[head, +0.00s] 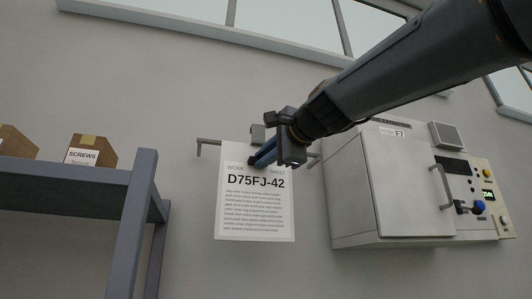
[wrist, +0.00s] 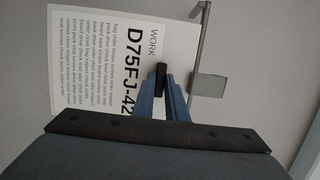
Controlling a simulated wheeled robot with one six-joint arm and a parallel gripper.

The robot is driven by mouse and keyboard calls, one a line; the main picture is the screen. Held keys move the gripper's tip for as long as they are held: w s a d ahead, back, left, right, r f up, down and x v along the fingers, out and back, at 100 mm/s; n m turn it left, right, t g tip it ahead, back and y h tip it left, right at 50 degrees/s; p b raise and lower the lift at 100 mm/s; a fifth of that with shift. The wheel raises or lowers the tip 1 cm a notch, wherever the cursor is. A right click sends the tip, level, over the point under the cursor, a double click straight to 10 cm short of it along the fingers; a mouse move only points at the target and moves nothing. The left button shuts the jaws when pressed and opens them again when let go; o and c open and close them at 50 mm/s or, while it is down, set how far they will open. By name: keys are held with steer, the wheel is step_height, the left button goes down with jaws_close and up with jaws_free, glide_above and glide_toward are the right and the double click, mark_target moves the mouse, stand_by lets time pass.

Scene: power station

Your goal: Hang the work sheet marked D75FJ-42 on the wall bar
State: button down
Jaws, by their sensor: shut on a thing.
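The work sheet marked D75FJ-42 (head: 254,205) hangs face-out from my gripper (head: 258,160) in front of the grey wall. My gripper's blue fingers are shut on the sheet near its top edge. The sheet also shows sideways in the wrist view (wrist: 93,65), with the fingers (wrist: 162,80) over its edge. The wall bar (head: 208,141) shows to the left and right of the sheet's top, with its middle hidden behind sheet and gripper. In the wrist view the bar (wrist: 201,25) runs close by the sheet's top edge. I cannot tell whether the sheet touches it.
A grey cabinet (head: 385,190) with a handle and control panel (head: 485,200) is on the wall at right. A blue-grey shelf (head: 75,175) at left carries cardboard boxes, one marked SCREWS (head: 90,150).

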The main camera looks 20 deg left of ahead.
mark_target(261, 170)
steer(key=shift+w+a+f, duration=0.3)
steer(key=shift+w+a, duration=0.3)
steer(key=shift+w, duration=0.4)
steer(key=shift+w+a+f, duration=0.35)
steer(key=shift+w+a, duration=0.25)
steer(key=shift+w, duration=0.35)
steer(key=shift+w+a+f, duration=0.3)
steer(key=shift+w+a, duration=0.3)
steer(key=shift+w, duration=0.4)
